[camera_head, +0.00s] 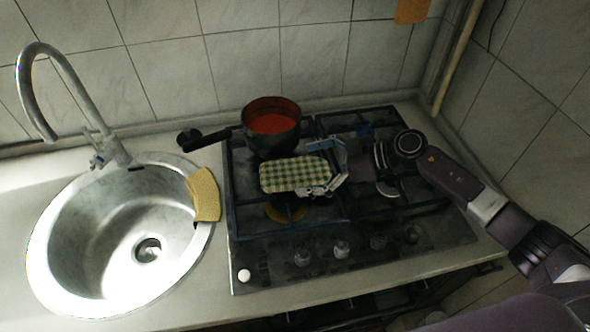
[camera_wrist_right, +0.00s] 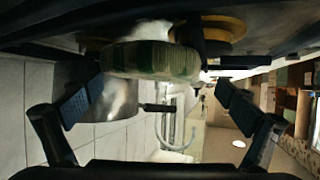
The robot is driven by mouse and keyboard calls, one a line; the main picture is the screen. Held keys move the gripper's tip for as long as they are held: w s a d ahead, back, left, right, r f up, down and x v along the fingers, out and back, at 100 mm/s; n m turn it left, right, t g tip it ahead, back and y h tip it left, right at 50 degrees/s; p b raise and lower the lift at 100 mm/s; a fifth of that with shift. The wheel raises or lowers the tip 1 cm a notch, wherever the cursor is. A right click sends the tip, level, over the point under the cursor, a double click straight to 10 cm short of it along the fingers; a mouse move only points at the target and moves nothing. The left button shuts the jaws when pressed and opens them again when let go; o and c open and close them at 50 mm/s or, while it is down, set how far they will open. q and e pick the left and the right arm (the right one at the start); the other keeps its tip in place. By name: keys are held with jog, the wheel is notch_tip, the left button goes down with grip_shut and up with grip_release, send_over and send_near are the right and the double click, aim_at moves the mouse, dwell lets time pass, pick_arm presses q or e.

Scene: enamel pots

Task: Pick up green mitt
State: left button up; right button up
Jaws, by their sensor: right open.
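The green mitt (camera_head: 290,174), checkered green and white, lies on the front left part of the hob, in front of the pot. My right gripper (camera_head: 322,170) is at the mitt's right end, with one finger near its far edge and the other near its near edge. In the right wrist view the mitt (camera_wrist_right: 150,61) shows near the top, roughly between the two fingers of the gripper (camera_wrist_right: 158,104). The gripper is open. I cannot tell whether a finger touches the mitt. My left gripper is out of view.
A dark pot (camera_head: 271,127) with red inside stands just behind the mitt, its handle (camera_head: 203,138) pointing left. The hob (camera_head: 360,244) has raised grates. A round sink (camera_head: 75,257) with a tall faucet (camera_head: 48,58) and yellow cloth (camera_head: 204,195) is at left.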

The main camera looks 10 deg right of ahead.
jog(key=shift+w+a+f, duration=0.15)
jog(key=shift+a+f, duration=0.05)
jog(key=shift+a, duration=0.25)
jog(key=c, duration=1.2)
jog(key=shift+c, duration=0.2)
